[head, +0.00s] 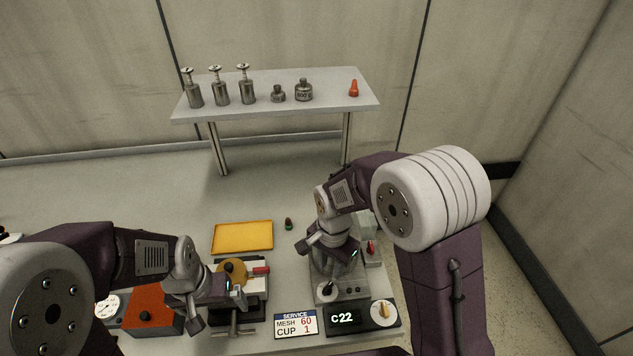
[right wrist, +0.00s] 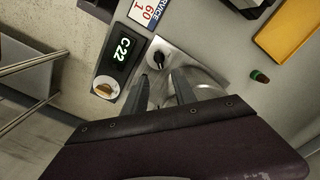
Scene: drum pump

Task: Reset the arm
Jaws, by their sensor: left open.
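My left gripper (head: 238,299) is open in the head view, over the right side of the clamp fixture (head: 255,290) with its yellow round part. I cannot tell whether it touches the fixture. My right gripper (right wrist: 162,90) shows two dark fingers apart in the right wrist view, with nothing visible between them but the grey unit behind. In the head view my right arm reaches down over the grey machine (head: 352,288), and its fingertips are hard to make out. A metal cylinder (right wrist: 207,86) stands beside the fingers in the wrist view.
A C22 display (head: 343,318) and a service sign (head: 296,324) sit at the front edge. A yellow tray (head: 242,237) and a small red-green part (head: 289,223) lie behind. An orange box (head: 152,311) stands left. The back shelf (head: 330,99) holds metal vessels and a red cone (head: 353,89).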

